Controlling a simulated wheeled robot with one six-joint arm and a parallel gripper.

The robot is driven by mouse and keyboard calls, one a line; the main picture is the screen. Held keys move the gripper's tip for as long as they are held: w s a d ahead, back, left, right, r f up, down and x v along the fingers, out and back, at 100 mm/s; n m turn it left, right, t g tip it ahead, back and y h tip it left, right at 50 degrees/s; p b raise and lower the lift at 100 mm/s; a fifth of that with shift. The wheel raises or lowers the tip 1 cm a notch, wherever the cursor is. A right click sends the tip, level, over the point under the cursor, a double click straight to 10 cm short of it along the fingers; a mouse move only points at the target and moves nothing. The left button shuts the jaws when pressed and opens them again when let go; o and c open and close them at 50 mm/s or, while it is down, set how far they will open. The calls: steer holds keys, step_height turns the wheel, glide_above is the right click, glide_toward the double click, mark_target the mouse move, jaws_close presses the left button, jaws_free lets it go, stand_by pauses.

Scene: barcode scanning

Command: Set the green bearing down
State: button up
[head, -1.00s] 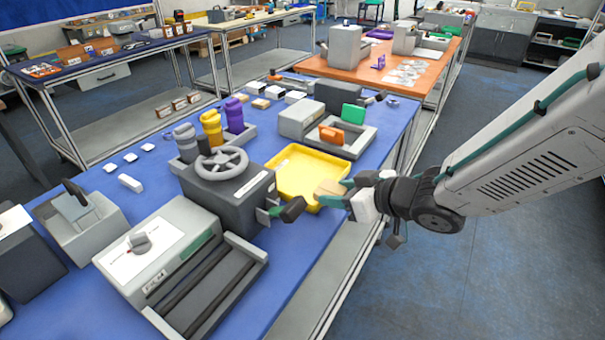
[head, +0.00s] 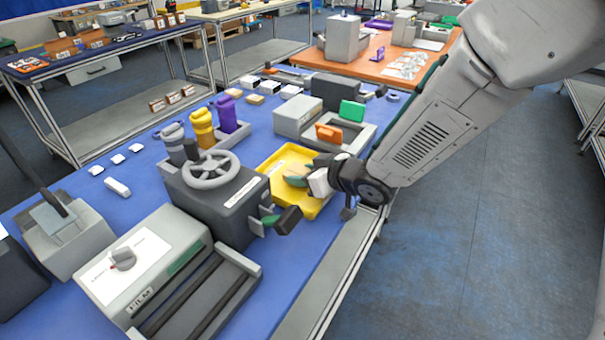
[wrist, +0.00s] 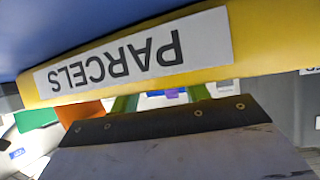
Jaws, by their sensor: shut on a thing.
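My gripper (head: 297,176) is over the yellow tray (head: 262,168). Its teal-green fingers are shut on a small tan block, which is mostly hidden by the fingers. In the wrist view the green fingertips (wrist: 163,98) show beyond a pale plate, and the held block cannot be made out there. The tray's rim (wrist: 265,50) crosses that view with a label reading PARCELS, upside down. I cannot make out a green bearing in the grip. A green upright piece (head: 352,110) stands in a grey holder behind the tray, beside an orange piece (head: 329,133).
A dark box with a grey handwheel (head: 210,169) stands left of the tray, with a black-ended lever (head: 288,220) sticking out. Yellow (head: 203,127) and purple (head: 226,114) pieces stand behind it. The blue table's (head: 292,262) front right is clear.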

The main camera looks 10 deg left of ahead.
steer(key=shift+f, duration=0.35)
steer(key=shift+s+d+f, duration=0.2)
steer(key=shift+s+f, duration=0.1)
steer(key=shift+f, duration=0.15)
steer(key=o, duration=1.1)
steer(key=shift+f, duration=0.1)
steer(key=shift+o, duration=0.2)
steer(key=shift+r, duration=0.3)
steer(key=shift+d+r, duration=0.1)
steer(key=shift+r, duration=0.15)
steer(key=v, duration=1.1)
steer(key=shift+d+r, duration=0.15)
steer(key=shift+r, duration=0.25)
